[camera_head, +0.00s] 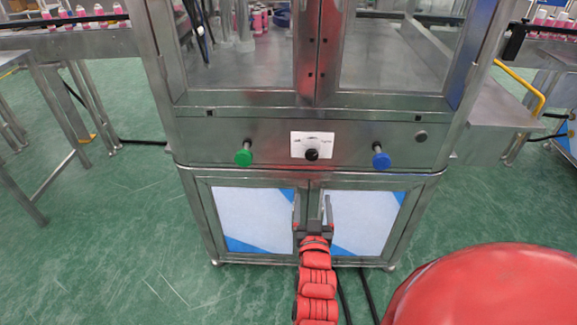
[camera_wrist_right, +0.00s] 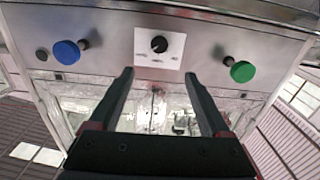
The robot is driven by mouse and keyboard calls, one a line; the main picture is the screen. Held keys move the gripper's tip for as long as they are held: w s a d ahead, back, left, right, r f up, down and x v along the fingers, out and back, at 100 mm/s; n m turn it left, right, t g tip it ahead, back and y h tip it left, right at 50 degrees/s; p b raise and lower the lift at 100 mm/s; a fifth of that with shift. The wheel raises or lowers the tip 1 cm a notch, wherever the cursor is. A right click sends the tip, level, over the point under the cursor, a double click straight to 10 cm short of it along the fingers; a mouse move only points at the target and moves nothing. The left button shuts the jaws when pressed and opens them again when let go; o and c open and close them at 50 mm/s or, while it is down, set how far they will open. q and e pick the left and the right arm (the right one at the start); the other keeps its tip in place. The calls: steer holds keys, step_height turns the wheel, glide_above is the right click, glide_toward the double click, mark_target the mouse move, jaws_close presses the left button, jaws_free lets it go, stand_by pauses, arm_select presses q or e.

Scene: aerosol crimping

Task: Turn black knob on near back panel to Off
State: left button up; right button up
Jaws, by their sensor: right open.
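The black knob (camera_head: 312,154) sits on a white label plate (camera_head: 312,139) in the middle of the machine's steel panel. It also shows in the right wrist view (camera_wrist_right: 159,44), on its white label, beyond the fingertips. The label text is too small to read. My right gripper (camera_head: 312,204) is open and empty, below the knob and in front of the cabinet doors. In the right wrist view its two fingers (camera_wrist_right: 158,84) are spread apart, with the knob between and beyond them, not touched. My left gripper is not in view.
A green button (camera_head: 243,158) is left of the knob and a blue button (camera_head: 381,160) right of it; both stick out. The glazed cabinet is above. Conveyors with pink bottles (camera_head: 88,18) stand at the sides. Green floor (camera_head: 130,220) is open at left.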

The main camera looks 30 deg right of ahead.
mark_target(312, 156)
steer(key=x, duration=1.7)
steer(key=shift+w+r, duration=0.1)
jaws_close()
